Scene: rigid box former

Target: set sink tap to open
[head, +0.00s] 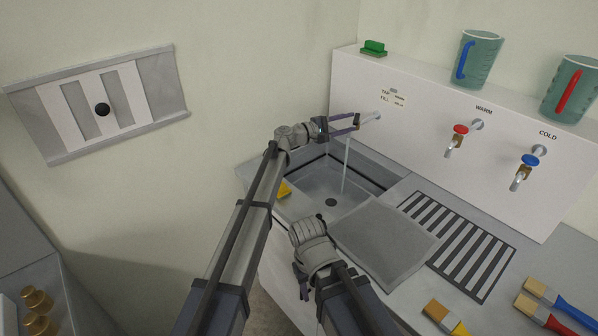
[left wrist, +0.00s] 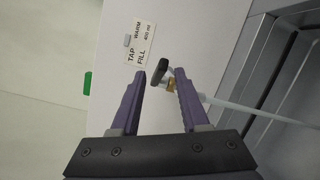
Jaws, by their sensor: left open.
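The sink tap (head: 370,117) juts from the white panel above the sink (head: 318,187). In the left wrist view the tap has a dark handle (left wrist: 159,71) and a brass body (left wrist: 171,86). A thin pale stream of water (head: 346,168) runs from it into the basin; it also shows in the left wrist view (left wrist: 255,111). My left gripper (head: 357,121) is open at the tap, with the handle between or just beyond its fingertips; contact cannot be told. My right gripper (head: 301,281) hangs low before the sink, its fingers mostly hidden.
Red (head: 460,129) and blue (head: 530,160) taps are on the panel to the right, below two mugs (head: 481,60). A grey board (head: 384,240) and slotted drainer (head: 457,244) lie right of the basin. Brushes (head: 446,317) lie at the front right.

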